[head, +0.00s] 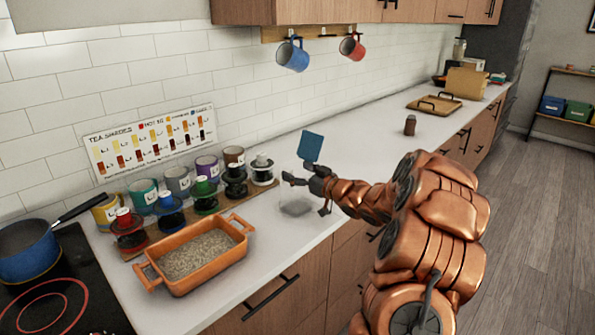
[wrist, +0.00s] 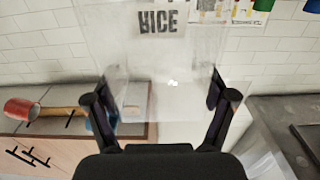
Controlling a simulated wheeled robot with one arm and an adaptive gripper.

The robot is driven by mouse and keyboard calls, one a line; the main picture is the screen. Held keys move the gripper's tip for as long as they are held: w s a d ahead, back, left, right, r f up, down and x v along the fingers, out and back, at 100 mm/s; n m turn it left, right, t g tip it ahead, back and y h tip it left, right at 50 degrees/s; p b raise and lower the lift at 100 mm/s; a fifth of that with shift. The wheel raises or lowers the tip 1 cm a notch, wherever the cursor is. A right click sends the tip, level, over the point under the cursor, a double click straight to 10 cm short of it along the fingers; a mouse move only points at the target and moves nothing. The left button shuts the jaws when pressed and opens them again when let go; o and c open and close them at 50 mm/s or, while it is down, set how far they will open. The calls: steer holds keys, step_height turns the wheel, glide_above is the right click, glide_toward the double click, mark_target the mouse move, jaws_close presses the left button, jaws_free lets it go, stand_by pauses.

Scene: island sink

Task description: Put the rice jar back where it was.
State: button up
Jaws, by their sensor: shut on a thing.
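The rice jar is a clear, see-through container with a dark RICE label (wrist: 158,22), upside down in the wrist view. My gripper (wrist: 160,98) is shut on it, one black finger on each side. In the head view my gripper (head: 304,177) is over the counter right of the mug rack. The jar is only a faint outline there, above a dark patch (head: 297,207) on the counter. I cannot tell whether its base touches the counter. A flat blue square (head: 312,146) stands just above my gripper; I cannot tell what it is.
An orange dish (head: 205,258) filled with grain stands at the front. Several mugs and stacked coloured items line a wooden rack (head: 160,241) behind it. A blue pot (head: 33,252) sits on the hob. A small brown jar (head: 410,125) stands farther right; the counter between is clear.

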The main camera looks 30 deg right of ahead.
steer(key=shift+f, duration=0.1)
steer(key=o, duration=1.7)
steer(key=shift+s, duration=0.15)
steer(key=b+v, duration=0.2)
steer(key=v, duration=0.9)
steer(key=shift+s+d, duration=0.15)
steer(key=shift+s, duration=0.2)
